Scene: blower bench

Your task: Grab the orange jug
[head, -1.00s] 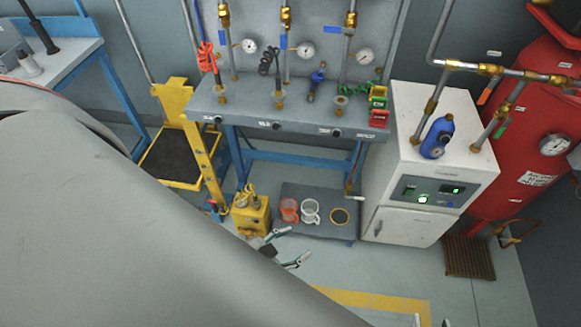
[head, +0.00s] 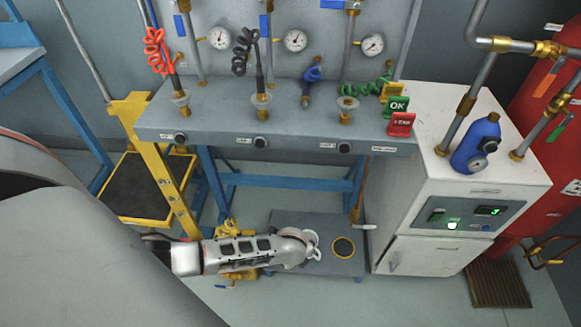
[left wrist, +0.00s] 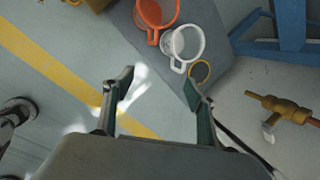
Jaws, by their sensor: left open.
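The orange jug (left wrist: 151,14) stands on the low grey platform (left wrist: 128,30), at the top of the left wrist view and cut by its edge. In the head view it is hidden by my left arm. The white jug (left wrist: 169,50) stands close beside it, to the right; its edge shows past my arm in the head view (head: 315,248). My left gripper (left wrist: 158,86) is open and empty, its fingertips apart, below both jugs in the wrist view. In the head view its fingers are hidden beneath my arm. My right gripper is not seen.
A yellow ring (head: 343,247) lies on the platform right of the white jug. A yellow device (head: 240,272) is partly covered by my arm. The workbench (head: 270,125) rises behind, the white cabinet (head: 425,255) to the right. Floor in front is clear.

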